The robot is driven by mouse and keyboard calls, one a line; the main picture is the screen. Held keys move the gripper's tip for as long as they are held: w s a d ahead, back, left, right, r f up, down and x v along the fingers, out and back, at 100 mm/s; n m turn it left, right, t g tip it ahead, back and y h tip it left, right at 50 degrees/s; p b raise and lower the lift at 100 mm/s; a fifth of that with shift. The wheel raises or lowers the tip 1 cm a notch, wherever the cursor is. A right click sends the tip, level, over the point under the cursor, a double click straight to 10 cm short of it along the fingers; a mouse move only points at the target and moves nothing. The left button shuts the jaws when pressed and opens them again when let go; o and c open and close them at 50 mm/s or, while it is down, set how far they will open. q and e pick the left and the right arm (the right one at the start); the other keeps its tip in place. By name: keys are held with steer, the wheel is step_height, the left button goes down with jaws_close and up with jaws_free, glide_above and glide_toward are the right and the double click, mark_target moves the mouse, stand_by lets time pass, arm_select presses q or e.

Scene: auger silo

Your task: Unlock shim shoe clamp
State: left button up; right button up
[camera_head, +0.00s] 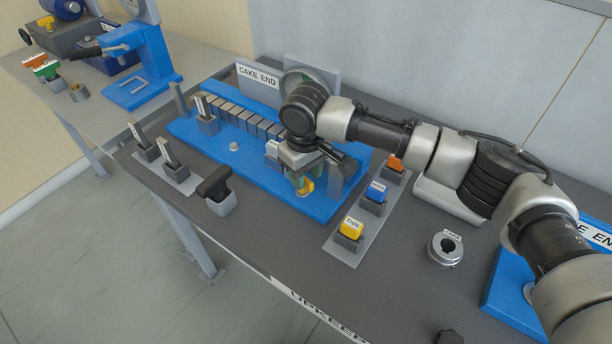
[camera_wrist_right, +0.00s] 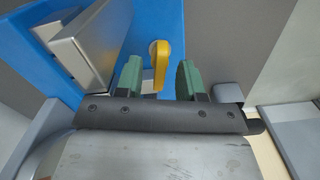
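My right gripper (camera_head: 300,184) hangs over the right part of the blue base plate (camera_head: 218,155), its fingers pointing down. In the right wrist view its two green fingers (camera_wrist_right: 158,76) stand apart with a gap between them. A yellow lever (camera_wrist_right: 160,62), apparently the clamp, shows in that gap, just beyond the fingertips on the blue plate. It also shows in the head view as a yellow piece (camera_head: 307,188) beside the fingers. Contact between lever and fingers cannot be told. The clamp body is mostly hidden by the gripper. My left gripper is not in view.
A row of grey blocks (camera_head: 240,118) runs along the plate, behind it a "CAKE END" sign (camera_head: 258,76). A rack with yellow (camera_head: 352,227), blue (camera_head: 376,191) and orange (camera_head: 395,164) tagged pieces stands to the right. A black-handled tool (camera_head: 214,183) stands in front.

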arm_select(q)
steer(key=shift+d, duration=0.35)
arm_select(e)
steer(key=shift+f, duration=0.85)
steer(key=shift+c, duration=0.4)
jaws_close()
steer(key=shift+r+n+p, duration=0.25)
steer(key=shift+n+p, duration=0.45)
steer(key=shift+p, duration=0.45)
steer(key=shift+w+f+n+p, duration=0.15)
steer(key=shift+n+p, duration=0.3)
steer(key=shift+n, duration=0.35)
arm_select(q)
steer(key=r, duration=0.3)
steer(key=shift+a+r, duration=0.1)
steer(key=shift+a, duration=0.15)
arm_select(e)
steer(key=shift+o, duration=0.4)
jaws_free()
